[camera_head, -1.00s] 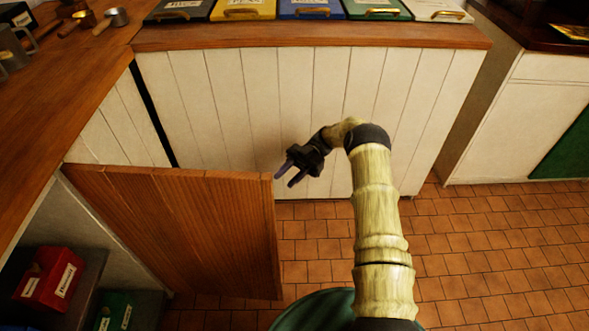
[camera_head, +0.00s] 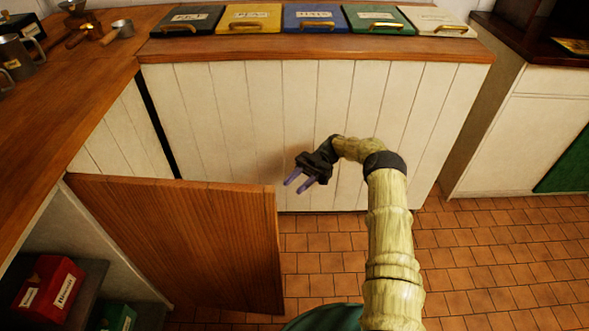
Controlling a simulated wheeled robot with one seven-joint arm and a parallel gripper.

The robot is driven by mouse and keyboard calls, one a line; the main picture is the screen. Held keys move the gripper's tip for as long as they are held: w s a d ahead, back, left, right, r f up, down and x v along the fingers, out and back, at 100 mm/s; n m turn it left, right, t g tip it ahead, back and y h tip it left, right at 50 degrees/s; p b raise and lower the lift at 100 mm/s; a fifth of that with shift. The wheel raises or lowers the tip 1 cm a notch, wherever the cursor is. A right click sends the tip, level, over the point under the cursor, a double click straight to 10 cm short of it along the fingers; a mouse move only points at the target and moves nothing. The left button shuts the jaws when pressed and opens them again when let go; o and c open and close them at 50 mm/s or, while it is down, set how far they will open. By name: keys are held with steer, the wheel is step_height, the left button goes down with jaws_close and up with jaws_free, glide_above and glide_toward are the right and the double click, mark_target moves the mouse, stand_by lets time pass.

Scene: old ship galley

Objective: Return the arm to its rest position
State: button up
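My gripper (camera_head: 298,182) is at the end of my arm, in front of the white plank panel of the counter and above the tiled floor. Its two purple fingers are parted, with nothing between them. It points down and to the left, toward the upper right corner of the open wooden door (camera_head: 180,240), with a gap between them in the picture. My arm reaches up from the bottom right and bends left at the top. No marked rest spot shows.
The open door juts out from the left cabinet, which holds a red box (camera_head: 48,290) and a green box (camera_head: 117,318). Several coloured lidded bins, one of them yellow (camera_head: 254,19), line the back counter (camera_head: 320,48). Free tiled floor (camera_head: 500,250) lies to the right.

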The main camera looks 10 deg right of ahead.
steer(key=w+a+r+m+t, duration=1.15)
steer(key=a+r+t, duration=0.35)
steer(key=t, duration=0.4)
steer(key=s+d+m+t+h, duration=0.1)
steer(key=s+d+m+h, duration=0.35)
steer(key=d+h, duration=0.2)
steer(key=s+d+m+t+h, duration=0.1)
steer(key=s+d+m+h, duration=0.35)
steer(key=d, duration=0.35)
steer(key=s+d+f+m+g+h, duration=0.1)
steer(key=s+d+m+g, duration=0.1)
steer(key=s, duration=0.6)
steer(key=s+d+f+m+g+h, duration=0.1)
steer(key=s+f+m+g, duration=0.1)
steer(key=s, duration=0.6)
steer(key=s+d+f+m+g+h, duration=0.1)
steer(key=s+d+m+g, duration=0.15)
steer(key=s, duration=0.55)
steer(key=w+r+p+v, duration=0.1)
steer(key=w+p+v, duration=0.2)
steer(key=p+v, duration=1.2)
steer(key=w+d+p+v, duration=0.1)
steer(key=w+p+v, duration=0.3)
steer(key=p+v, duration=1.1)
steer(key=shift+a+r+n+p, duration=0.3)
steer(key=shift+r+p, duration=0.3)
steer(key=shift+p, duration=0.25)
